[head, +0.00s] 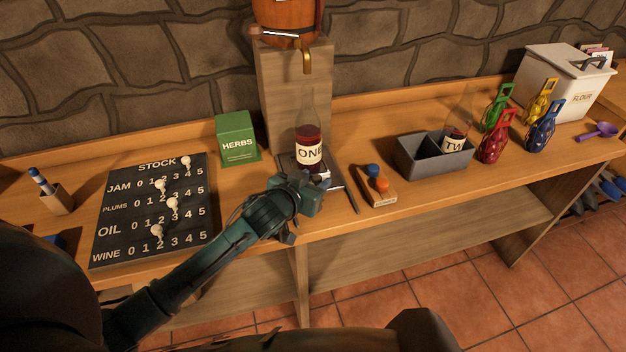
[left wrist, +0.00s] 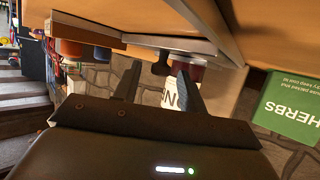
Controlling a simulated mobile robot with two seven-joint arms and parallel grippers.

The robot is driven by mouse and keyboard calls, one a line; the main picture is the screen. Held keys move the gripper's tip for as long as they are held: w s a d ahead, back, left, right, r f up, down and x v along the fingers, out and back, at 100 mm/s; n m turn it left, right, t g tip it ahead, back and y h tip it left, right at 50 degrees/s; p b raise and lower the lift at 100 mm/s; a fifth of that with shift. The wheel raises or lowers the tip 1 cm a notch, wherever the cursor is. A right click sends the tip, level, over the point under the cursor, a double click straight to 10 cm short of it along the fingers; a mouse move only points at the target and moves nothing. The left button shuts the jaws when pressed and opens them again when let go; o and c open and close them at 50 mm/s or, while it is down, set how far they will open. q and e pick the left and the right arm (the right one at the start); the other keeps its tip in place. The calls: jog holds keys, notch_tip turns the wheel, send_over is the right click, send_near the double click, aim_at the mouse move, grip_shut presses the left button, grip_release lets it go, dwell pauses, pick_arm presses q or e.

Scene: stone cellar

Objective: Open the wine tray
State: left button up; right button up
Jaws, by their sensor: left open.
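A low, dark tray with a pale metal edge (head: 336,178) sits on the bench under the barrel's tap. A bottle of red wine labelled ONE (head: 308,138) stands upright on it. My left gripper (head: 318,182) is at the tray's front edge, just below the bottle, and covers part of the tray. In the left wrist view, upside down, the open left fingers (left wrist: 163,84) are on either side of a small dark knob (left wrist: 161,68) by the tray's front. I cannot tell whether they touch it. My right gripper is out of view.
A green HERBS box (head: 237,138) and a black STOCK board (head: 150,205) stand left. A wooden stand (head: 280,85) carries the barrel behind.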

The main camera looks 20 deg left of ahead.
pick_arm(q)
jog(key=shift+w, duration=0.1)
jog(key=shift+c, duration=0.3)
grip_shut()
